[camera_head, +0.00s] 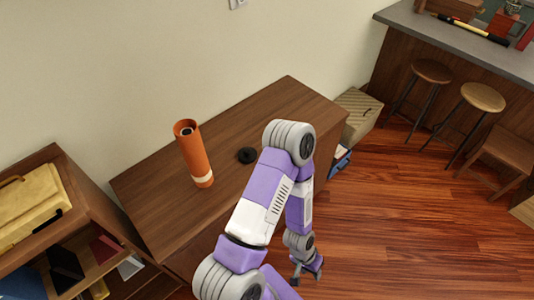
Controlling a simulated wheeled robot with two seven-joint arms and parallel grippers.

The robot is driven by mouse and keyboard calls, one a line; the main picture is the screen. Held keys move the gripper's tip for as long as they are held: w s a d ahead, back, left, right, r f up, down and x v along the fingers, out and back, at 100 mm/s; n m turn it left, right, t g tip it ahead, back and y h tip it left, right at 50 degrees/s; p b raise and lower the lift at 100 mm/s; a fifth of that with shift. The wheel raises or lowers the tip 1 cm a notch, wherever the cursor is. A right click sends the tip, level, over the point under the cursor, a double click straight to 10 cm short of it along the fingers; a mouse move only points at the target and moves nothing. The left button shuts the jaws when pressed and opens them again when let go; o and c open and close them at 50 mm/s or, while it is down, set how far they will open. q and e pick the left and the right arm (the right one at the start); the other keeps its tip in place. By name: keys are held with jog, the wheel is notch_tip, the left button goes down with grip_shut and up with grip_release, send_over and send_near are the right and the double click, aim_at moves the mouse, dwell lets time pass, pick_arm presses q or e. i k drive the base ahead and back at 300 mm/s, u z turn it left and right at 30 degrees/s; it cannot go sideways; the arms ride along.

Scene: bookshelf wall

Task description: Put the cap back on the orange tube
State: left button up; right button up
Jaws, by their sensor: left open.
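The orange tube (194,155) stands upright on the wooden cabinet top, with its open dark mouth at the top and a pale band near its base. A small round black cap (247,155) lies on the same top, to the right of the tube and apart from it. My left gripper (307,279) is open and empty, hanging low over the floor in front of the cabinet, well away from both tube and cap. My left arm passes over the cabinet's right part and hides some of it. My right gripper is not in view.
The wooden cabinet (290,100) stands against the wall, its top otherwise clear where visible. A shelf at the left holds a yellow case (30,205). A ribbed box (357,115) stands right of the cabinet. Stools (483,97) stand by the counter (450,35). The floor at right is open.

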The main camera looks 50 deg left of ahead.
aim_at(191, 146)
jog(key=i, duration=1.45)
jog(key=u, duration=3.3)
